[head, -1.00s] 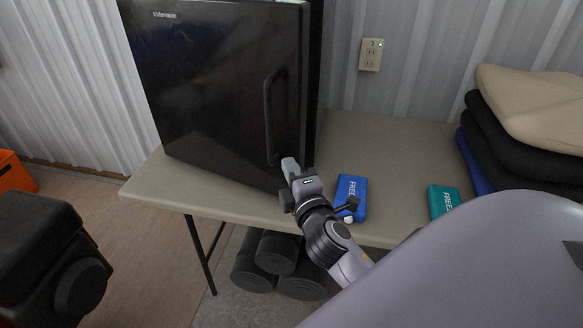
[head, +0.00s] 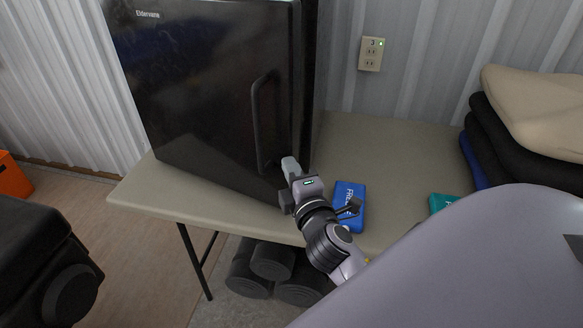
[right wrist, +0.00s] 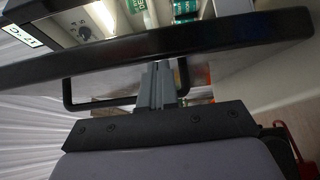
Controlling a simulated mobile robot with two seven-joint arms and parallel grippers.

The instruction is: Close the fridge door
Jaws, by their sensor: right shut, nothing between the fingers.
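The black fridge (head: 312,90) stands on a beige table, its door (head: 200,85) towards me with a long vertical handle (head: 258,125) near its right edge. In the right wrist view the door's dark edge (right wrist: 220,38) runs across. Beyond it shows the lit inside with cans (right wrist: 185,8), so the door is open. My right gripper (head: 290,165) is shut and empty at the lower right of the door, beside the handle's lower end. Its fingers (right wrist: 160,82) point at the door; I cannot tell whether they touch it. My left gripper is not in view.
A blue pack (head: 349,196) and a partly hidden teal pack (head: 441,203) lie on the table (head: 385,155). Folded cushions (head: 530,110) are stacked at the right. Dark rolls (head: 272,262) lie below the table. A dark bulky object (head: 40,250) stands lower left.

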